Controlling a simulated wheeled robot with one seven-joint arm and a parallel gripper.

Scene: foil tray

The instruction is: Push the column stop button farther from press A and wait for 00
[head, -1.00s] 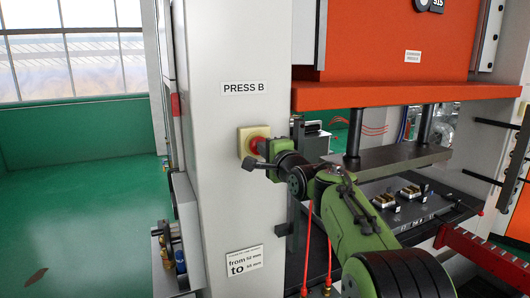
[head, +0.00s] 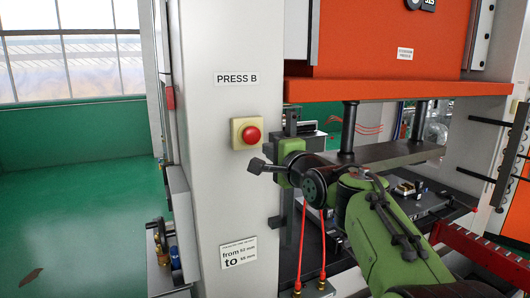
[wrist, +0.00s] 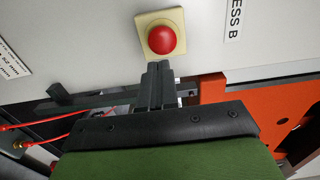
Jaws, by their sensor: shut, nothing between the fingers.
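The red stop button (head: 252,134) sits on a yellow box on the grey column (head: 211,180) marked PRESS B (head: 237,79). In the head view it is fully visible. My gripper (head: 256,166) is just below it, with its dark fingers toward the column. The wrist view shows the button (wrist: 161,39) on its square plate straight beyond the fingertips (wrist: 158,66). The fingers are shut with nothing between them. They overlap the plate's lower edge in this view, but the button face is clear of them. A dark display (head: 428,3) is cut off by the top edge and cannot be read fully.
The orange press ram (head: 380,90) and dark plates stand to the right, close to my arm. A notice (head: 238,252) is low on the column. Red hoses (head: 302,250) hang near my arm. A red toothed bar (head: 480,250) is at lower right. Green floor lies open at left.

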